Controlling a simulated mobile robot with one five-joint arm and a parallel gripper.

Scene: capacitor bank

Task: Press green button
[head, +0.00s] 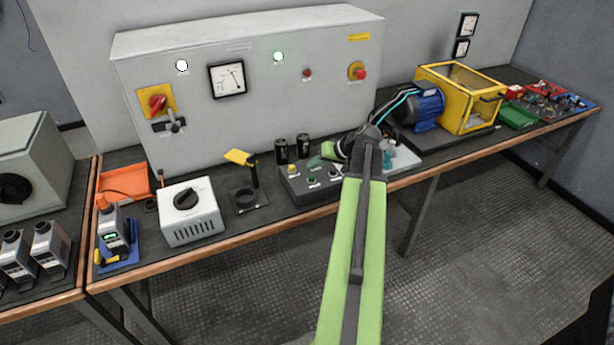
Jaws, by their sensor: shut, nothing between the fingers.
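A dark control box (300,188) with small buttons stands on the bench near the middle. A green button (312,180) shows on its front left part, below a yellow button (292,169). My green arm reaches up from the bottom and bends left at its wrist. My gripper (316,162) is shut and empty, over the back of the box, just above and behind the green button in the picture. I cannot tell whether it touches the box. My arm hides the right part of the box.
Two black capacitors (281,151) stand behind the box. A grey cabinet (230,115) with a meter and lamps rises behind.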

